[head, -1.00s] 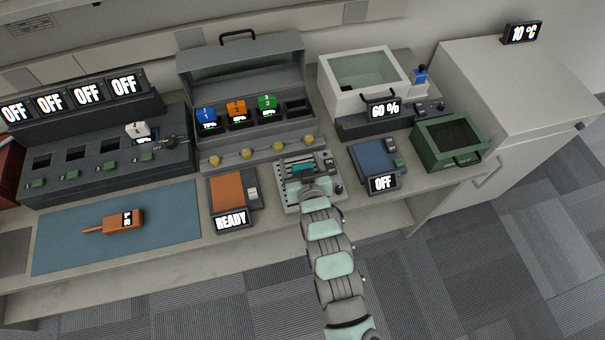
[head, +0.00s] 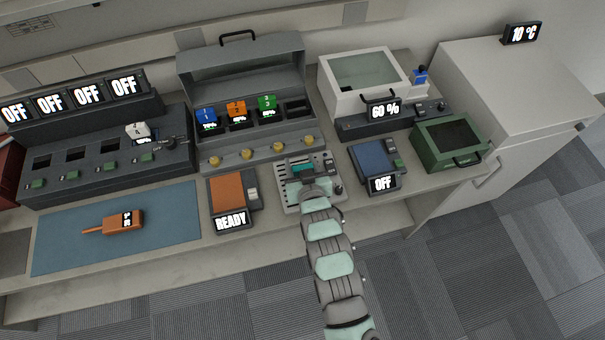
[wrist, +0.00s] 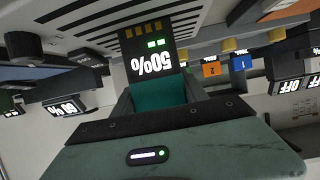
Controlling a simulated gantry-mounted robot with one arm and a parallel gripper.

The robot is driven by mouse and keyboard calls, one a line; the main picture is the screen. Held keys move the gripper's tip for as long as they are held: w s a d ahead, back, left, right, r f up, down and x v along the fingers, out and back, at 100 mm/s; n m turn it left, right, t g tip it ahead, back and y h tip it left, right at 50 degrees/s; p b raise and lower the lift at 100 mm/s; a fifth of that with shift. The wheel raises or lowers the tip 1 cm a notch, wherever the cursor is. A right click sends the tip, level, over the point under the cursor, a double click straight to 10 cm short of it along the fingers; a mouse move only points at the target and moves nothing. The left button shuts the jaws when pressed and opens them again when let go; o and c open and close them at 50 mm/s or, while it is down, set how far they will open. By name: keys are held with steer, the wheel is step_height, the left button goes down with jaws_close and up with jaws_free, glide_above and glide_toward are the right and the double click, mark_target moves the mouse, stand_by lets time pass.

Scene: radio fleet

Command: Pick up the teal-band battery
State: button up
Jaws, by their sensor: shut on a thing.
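The teal-band battery (wrist: 158,93) is between my jaws in the wrist view, its dark end showing a lit 50% readout, upside down in this view. My gripper (wrist: 160,100) is shut on it around the teal band. In the head view the teal band (head: 301,167) shows just beyond my gripper (head: 305,179), over the light grey slotted unit (head: 284,196). My wrist hides part of that unit, and I cannot tell whether the battery touches it.
An orange-topped pad marked READY (head: 226,193) is to the left, a blue-topped pad marked OFF (head: 371,162) to the right. Behind is an open grey case (head: 240,75) with blue, orange and green batteries. A green bin (head: 420,132) stands farther right.

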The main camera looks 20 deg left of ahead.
steer(key=shift+c, duration=1)
